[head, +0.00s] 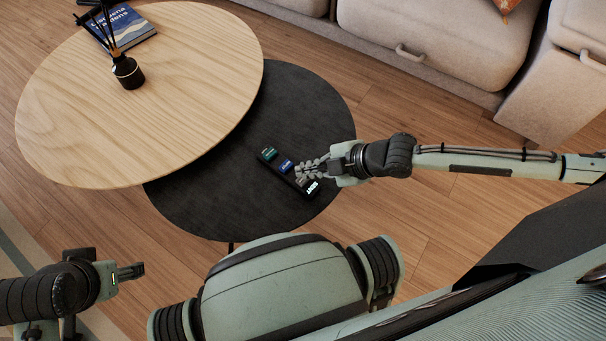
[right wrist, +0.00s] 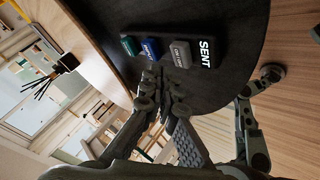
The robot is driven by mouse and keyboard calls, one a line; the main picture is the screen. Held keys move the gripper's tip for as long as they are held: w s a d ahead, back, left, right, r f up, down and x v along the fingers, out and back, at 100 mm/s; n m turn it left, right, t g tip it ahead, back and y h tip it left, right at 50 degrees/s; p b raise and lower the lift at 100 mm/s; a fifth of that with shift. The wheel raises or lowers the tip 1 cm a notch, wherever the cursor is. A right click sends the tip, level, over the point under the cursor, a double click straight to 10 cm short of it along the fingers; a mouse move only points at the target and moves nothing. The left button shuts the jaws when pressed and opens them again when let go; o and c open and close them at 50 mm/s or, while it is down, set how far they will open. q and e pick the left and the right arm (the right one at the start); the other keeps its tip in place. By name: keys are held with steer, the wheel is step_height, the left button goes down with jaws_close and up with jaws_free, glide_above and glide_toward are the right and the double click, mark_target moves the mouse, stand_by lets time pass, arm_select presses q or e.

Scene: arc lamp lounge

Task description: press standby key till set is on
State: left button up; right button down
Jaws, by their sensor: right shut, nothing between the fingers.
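A slim black remote (head: 271,164) lies on the dark round table, with a green key (head: 269,154), a blue key (head: 285,166) and a grey key (right wrist: 182,55) in a row. The grey key's label seems to read on/off. A display (right wrist: 207,53) at its end reads "SENT". My right gripper (head: 305,172) is shut and empty, with its fingertips over the remote near the blue and grey keys. I cannot tell whether they touch a key. My left gripper (head: 131,271) hangs away from the table at lower left; its finger gap is hidden. No set is in view.
The dark table (head: 317,104) is otherwise bare. A higher, pale wooden table (head: 190,75) overlaps it and carries a black reed diffuser (head: 127,72) and a blue book (head: 122,27). A beige sofa (head: 440,40) stands at the back right. Wooden floor lies between.

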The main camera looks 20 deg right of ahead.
mark_target(307, 180)
steer(key=shift+r+p, duration=1.95)
steer(key=shift+r, duration=0.3)
steer(key=shift+f, duration=0.1)
